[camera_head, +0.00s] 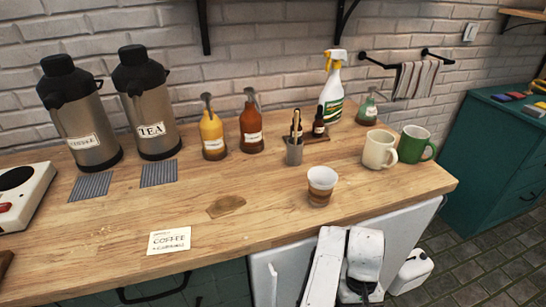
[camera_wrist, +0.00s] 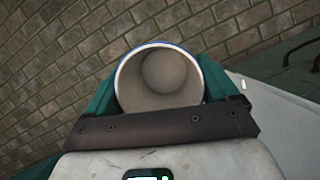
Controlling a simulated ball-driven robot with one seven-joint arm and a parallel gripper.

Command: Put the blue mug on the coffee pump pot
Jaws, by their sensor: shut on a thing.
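The blue mug (camera_wrist: 160,75) is in the wrist view, its round opening facing the camera, with a blue rim and a pale inside. My gripper (camera_wrist: 158,88) is shut on it, with one teal finger on each side. The inside looks empty. The mug's handle and outer side are hidden. In the head view the mug and gripper do not show; white parts of my arm are at the bottom, in front of the counter. The coffee pump pot (camera_head: 82,120), steel with a black top and a COFFEE label, stands at the back left of the wooden counter.
The TEA pump pot (camera_head: 147,108) stands right of it. Grey ribbed mats (camera_head: 90,187) (camera_head: 159,173) lie in front of the pots. Bottles, a cup (camera_head: 321,186), a cream mug (camera_head: 379,149) and a green mug (camera_head: 412,145) stand farther right. A card (camera_head: 169,240) lies near the front edge.

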